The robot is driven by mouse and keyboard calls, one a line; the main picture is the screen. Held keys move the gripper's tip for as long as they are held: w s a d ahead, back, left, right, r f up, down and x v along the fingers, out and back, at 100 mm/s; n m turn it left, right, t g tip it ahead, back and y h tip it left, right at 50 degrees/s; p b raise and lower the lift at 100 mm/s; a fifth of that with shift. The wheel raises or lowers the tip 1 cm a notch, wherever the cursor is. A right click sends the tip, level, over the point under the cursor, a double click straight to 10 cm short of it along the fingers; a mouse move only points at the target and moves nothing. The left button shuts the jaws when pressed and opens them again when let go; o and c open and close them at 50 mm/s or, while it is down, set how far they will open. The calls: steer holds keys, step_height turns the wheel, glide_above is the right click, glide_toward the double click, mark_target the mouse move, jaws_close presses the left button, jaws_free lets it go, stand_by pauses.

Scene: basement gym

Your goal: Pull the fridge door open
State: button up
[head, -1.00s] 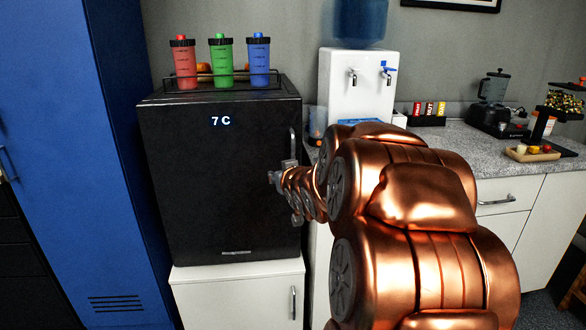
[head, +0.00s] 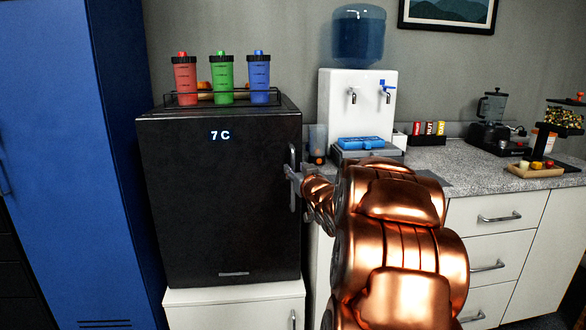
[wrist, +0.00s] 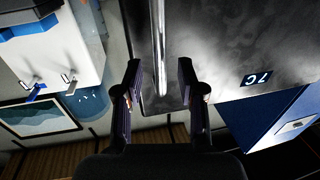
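The black fridge (head: 220,200) with a "7 C" display stands on a white cabinet, its door shut. Its upright handle (head: 291,153) is at the door's right edge. In the wrist view, which is upside down, the handle (wrist: 157,45) is a bright bar running down between my two fingers. My gripper (head: 292,174) is at the handle in the head view. In the wrist view my gripper (wrist: 160,75) is open, one finger each side of the handle, with gaps visible. I cannot tell whether a finger touches the door.
Red, green and blue bottles (head: 222,80) stand in a rack on the fridge. A blue locker (head: 75,180) is close on the left. A water dispenser (head: 355,100) and a counter (head: 450,165) are on the right. A white cabinet (head: 235,305) is below.

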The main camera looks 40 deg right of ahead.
mark_target(294, 167)
steer(key=shift+x, duration=1.65)
jaws_close()
